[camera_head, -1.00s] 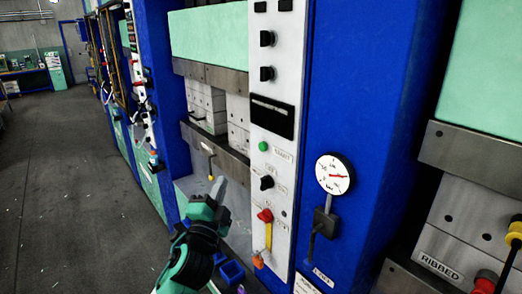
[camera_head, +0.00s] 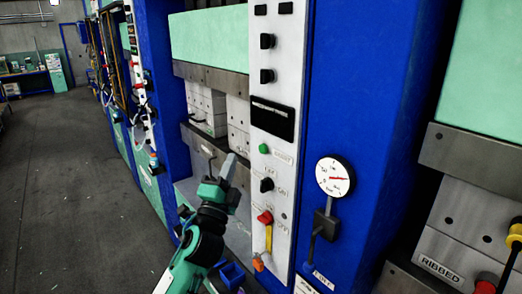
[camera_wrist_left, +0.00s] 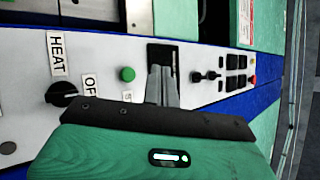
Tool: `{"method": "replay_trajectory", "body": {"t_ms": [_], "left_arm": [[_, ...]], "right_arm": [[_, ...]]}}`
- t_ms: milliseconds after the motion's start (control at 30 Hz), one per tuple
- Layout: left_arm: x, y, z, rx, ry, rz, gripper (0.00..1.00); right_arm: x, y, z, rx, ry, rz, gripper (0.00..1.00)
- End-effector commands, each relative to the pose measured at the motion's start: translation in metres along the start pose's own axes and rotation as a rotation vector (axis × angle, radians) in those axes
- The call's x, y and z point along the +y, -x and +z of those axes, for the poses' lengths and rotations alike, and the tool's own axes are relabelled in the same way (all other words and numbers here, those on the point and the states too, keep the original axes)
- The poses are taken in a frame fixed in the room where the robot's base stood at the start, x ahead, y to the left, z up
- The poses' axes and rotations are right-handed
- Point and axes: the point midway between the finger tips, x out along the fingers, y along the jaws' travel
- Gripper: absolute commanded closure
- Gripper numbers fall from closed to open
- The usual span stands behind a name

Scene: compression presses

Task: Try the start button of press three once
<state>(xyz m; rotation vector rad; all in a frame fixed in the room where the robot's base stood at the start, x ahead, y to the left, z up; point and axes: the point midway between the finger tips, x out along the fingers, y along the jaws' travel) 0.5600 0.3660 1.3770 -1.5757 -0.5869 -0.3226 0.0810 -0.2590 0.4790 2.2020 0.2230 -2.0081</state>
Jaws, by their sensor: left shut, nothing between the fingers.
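The green start button (camera_head: 264,148) sits on the white control panel of the press in front of me, above a black rotary knob (camera_head: 267,185). In the left wrist view the green button (camera_wrist_left: 127,74) is to the left of the fingertips. My left gripper (camera_head: 229,165) is shut and empty. Its fingertips (camera_wrist_left: 161,72) point up toward the panel, to the left of the button in the head view, and look apart from it. My right gripper is not in view. I cannot read a press number.
A red knob (camera_head: 265,217) and a yellow lever (camera_head: 269,239) sit low on the panel. A round gauge (camera_head: 335,177) is on the blue column to the right. A RIBBED-labelled mould (camera_head: 440,267) is at far right. The floor (camera_head: 70,190) at left is clear.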

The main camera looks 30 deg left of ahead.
Motion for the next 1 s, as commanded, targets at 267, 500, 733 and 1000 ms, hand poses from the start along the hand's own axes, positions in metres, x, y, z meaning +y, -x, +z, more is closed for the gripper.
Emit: {"method": "replay_trajectory", "body": {"t_ms": [267,500,733,1000], "left_arm": [[0.021,-0.027,-0.019,-0.002,0.002,0.0,1.0],[0.029,-0.039,-0.028,-0.001,0.002,0.0,1.0],[0.03,-0.041,-0.029,0.0,0.001,0.0,1.0],[0.03,-0.041,-0.029,0.0,0.001,0.0,1.0]], "right_arm": [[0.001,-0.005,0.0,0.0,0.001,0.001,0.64],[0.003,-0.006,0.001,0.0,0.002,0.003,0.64],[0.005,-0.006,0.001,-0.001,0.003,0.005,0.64],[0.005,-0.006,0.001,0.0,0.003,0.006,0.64]]}}
